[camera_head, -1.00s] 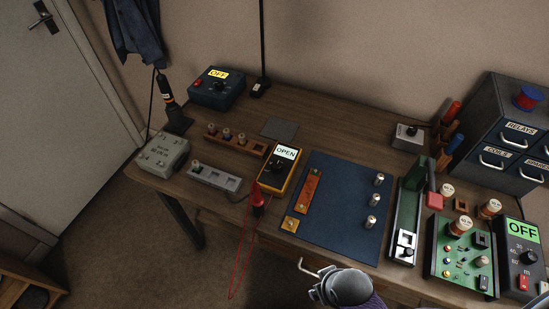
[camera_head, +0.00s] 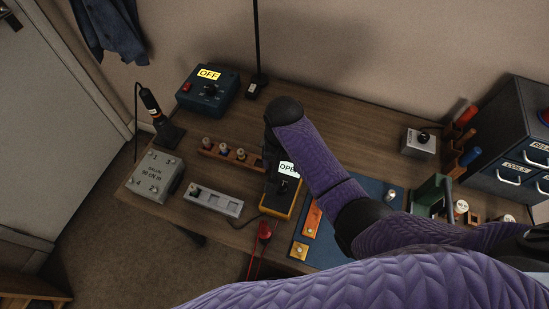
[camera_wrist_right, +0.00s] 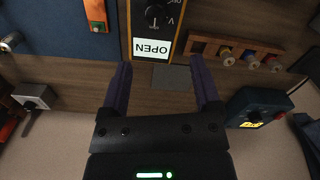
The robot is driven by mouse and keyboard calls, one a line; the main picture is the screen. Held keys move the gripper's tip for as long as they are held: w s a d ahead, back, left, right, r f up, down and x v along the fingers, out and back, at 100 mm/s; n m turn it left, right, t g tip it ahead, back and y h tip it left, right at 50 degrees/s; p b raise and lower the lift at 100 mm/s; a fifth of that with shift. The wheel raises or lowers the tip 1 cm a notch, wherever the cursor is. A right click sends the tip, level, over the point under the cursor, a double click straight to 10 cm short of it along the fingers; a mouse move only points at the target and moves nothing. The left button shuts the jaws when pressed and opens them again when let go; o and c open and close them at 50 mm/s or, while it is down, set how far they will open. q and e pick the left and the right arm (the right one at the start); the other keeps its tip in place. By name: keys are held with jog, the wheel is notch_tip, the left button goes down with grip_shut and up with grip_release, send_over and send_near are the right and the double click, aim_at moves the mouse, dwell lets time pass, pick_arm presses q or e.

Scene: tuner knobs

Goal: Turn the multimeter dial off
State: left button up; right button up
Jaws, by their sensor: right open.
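The yellow-edged multimeter (camera_head: 278,205) lies on the workbench, its white display (camera_head: 286,168) reading "OPEN" and partly covered by my right arm. Its black dial shows in the right wrist view (camera_wrist_right: 157,13) at the top edge, with the multimeter's display (camera_wrist_right: 152,46) below it. My right gripper (camera_wrist_right: 162,72) is open and empty, its two purple fingers apart. In that picture the fingertips sit just below the display, short of the dial. In the head view the gripper is largely hidden behind my arm. My left gripper is not in view.
A blue mat (camera_head: 371,186) with orange strips lies right of the multimeter. A grey socket strip (camera_head: 213,201) and a wooden block with knobs (camera_head: 231,153) are to its left. A red probe (camera_head: 264,231) hangs near the front edge. A blue box reading "OFF" (camera_head: 210,92) stands behind.

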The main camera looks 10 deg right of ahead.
aim_at(282, 187)
jog(key=f+b, duration=0.1)
jog(key=f, duration=0.1)
jog(key=s+f+b, duration=0.1)
jog(key=f, duration=0.1)
jog(key=f+b, duration=0.1)
jog(key=f, duration=0.1)
jog(key=shift+s, duration=0.3)
notch_tip(282, 187, down, 3)
jog(key=shift+w+r+b, duration=0.1)
jog(key=shift+b, duration=0.6)
jog(key=shift+f, duration=0.35)
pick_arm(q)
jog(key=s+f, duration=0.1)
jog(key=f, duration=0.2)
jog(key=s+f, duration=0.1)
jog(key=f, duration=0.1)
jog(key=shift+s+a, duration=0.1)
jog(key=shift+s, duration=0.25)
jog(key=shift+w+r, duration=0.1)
pick_arm(e)
jog(key=shift+c, duration=0.8)
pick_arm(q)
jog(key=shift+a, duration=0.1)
pick_arm(e)
grip_shut()
